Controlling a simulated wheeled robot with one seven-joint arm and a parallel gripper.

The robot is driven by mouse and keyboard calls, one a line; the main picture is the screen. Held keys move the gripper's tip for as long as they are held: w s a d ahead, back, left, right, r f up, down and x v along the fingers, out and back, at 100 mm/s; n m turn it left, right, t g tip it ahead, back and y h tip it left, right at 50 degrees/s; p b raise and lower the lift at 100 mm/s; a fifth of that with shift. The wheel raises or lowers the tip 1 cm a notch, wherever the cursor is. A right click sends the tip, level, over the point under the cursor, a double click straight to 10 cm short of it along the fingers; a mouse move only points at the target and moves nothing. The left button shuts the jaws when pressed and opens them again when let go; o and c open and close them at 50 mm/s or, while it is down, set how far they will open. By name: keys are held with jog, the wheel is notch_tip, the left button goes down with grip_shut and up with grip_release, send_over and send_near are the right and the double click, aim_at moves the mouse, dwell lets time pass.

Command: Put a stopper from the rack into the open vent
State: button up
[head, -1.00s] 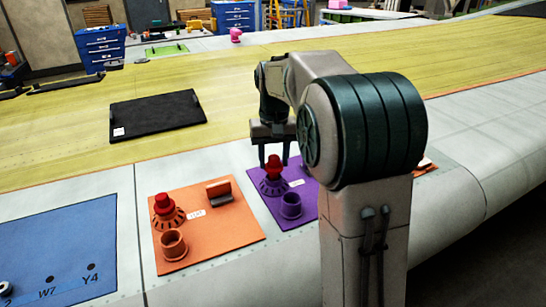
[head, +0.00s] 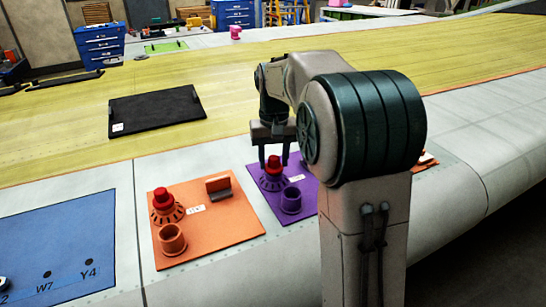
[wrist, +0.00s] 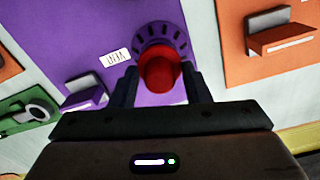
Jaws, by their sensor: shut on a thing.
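A red stopper (head: 273,165) sits on a slotted purple base (head: 273,183) on the purple mat (head: 254,191). My gripper (head: 274,160) is over it with its fingers pointing down, one on each side of the stopper. In the wrist view, the stopper (wrist: 160,72) is between my gripper's fingers (wrist: 160,80), which are shut on it. The slotted base is just beyond it. An open purple cylinder (head: 291,201) stands on the same mat, in front of the base. I cannot tell whether the stopper is lifted off the base.
An orange mat (head: 215,240) to the left holds another red stopper (head: 163,198), an open orange cylinder (head: 172,240) and a block in a bracket (head: 218,187). A blue panel (head: 55,240) lies farther left. A black mat (head: 155,110) lies behind on the yellow wing surface.

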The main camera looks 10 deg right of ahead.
jog(key=shift+f, duration=0.2)
jog(key=o, duration=1.1)
jog(key=shift+c, duration=0.2)
jog(key=shift+r, duration=0.1)
notch_tip(320, 180, up, 14)
jog(key=s+f+t, duration=0.1)
jog(key=s+f, duration=0.4)
jog(key=s, duration=0.3)
jog(key=s+f+t, duration=0.1)
jog(key=s+f, duration=0.4)
jog(key=s, duration=0.3)
jog(key=s+f+t, duration=0.1)
jog(key=s+f, duration=0.4)
jog(key=s, duration=0.4)
jog(key=shift+a+f+n, duration=0.1)
jog(key=shift+f+n, duration=0.25)
jog(key=shift+n, duration=0.05)
jog(key=shift+s+f, duration=0.2)
jog(key=shift+f, duration=0.1)
